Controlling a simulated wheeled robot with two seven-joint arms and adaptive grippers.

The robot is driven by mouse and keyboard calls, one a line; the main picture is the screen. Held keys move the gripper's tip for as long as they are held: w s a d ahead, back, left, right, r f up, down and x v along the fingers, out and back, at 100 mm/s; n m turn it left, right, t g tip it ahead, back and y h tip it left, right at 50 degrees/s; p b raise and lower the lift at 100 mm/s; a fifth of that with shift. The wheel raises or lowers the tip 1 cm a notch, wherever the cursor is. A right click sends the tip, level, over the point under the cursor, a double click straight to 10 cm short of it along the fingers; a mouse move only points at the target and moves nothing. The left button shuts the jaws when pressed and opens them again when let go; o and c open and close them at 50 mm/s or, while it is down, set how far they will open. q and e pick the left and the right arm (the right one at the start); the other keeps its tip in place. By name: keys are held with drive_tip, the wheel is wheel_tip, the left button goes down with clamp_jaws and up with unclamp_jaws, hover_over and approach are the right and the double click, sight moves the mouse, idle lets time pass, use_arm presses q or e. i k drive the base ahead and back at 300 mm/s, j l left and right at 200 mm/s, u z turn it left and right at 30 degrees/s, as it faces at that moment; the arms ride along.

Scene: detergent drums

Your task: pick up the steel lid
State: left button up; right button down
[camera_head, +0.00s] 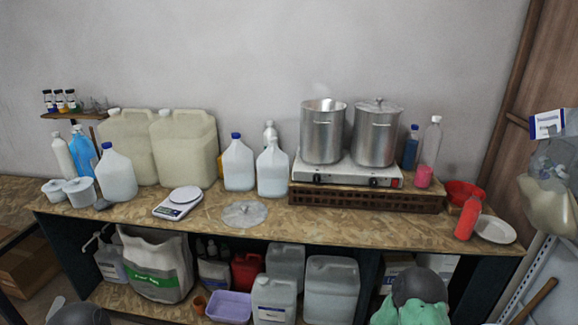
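A round grey lid with a small knob at its middle, the steel lid (244,214), lies flat on the wood-chip worktop (330,225), near the front edge and left of the hot plate. Nothing covers it. An open steel pot (322,135) stands on the left side of the hot plate. A second steel pot (375,138) stands beside it with a lid (379,105) on top. Neither of my grippers can be made out in the head view, so nothing is seen touching the lid.
A white kitchen scale (180,202) is left of the lid. The hot plate (345,172) sits on a brown crate (365,198) to the right. White jugs (272,168) stand behind. A red bottle (468,217) and white plate (494,230) are at the right end.

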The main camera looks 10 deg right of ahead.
sight(247, 213)
drive_tip(key=i+j+z, duration=0.55)
drive_tip(key=i+j, duration=0.25)
drive_tip(key=i+j+z, duration=0.3)
drive_tip(key=j, duration=0.35)
